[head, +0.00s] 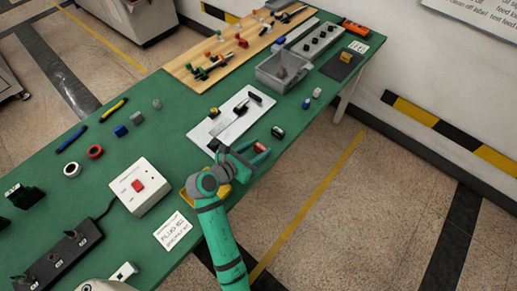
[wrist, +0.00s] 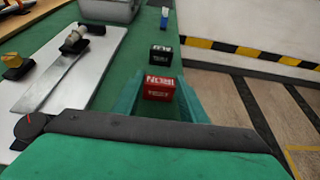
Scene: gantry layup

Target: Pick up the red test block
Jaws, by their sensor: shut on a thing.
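The red test block (wrist: 159,88) sits between the two green fingers of my gripper (wrist: 159,100) in the wrist view, with white lettering on its faces. The fingers are shut on it. In the head view the red block (head: 260,147) shows at the fingertips of my gripper (head: 257,156), near the right edge of the green table (head: 170,175). I cannot tell whether the block touches the table.
A black block (wrist: 160,55) with white lettering stands just beyond the red one. A white board (head: 205,133) with small parts lies to the left. A grey bin (head: 262,82) stands further back. The table edge and open floor are to the right.

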